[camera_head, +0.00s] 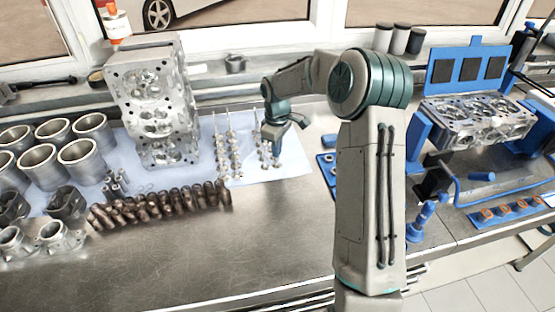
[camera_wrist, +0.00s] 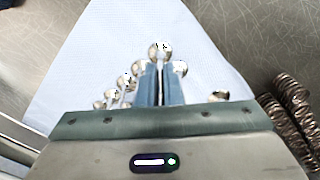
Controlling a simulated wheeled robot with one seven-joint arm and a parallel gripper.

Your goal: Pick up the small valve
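Small silver valves with round heads and thin stems stand in rows (camera_head: 234,155) on a pale blue cloth on the bench. My gripper (camera_head: 277,160) is low over the right-hand group of valves, pointing down. In the wrist view my gripper's two blue fingers (camera_wrist: 161,75) are close together with a narrow gap. One valve head (camera_wrist: 160,50) shows right at the fingertips. Another valve head (camera_wrist: 179,68) is just right of the fingers, and several more (camera_wrist: 124,82) run off to the left. I cannot tell whether the fingers grip a stem.
A row of brown coiled springs (camera_head: 160,205) lies in front of the cloth (camera_head: 290,165). A grey engine block (camera_head: 150,90) stands left of the valves, with metal cylinder sleeves (camera_head: 80,158) beyond. A cylinder head (camera_head: 475,120) sits on blue fixtures at right.

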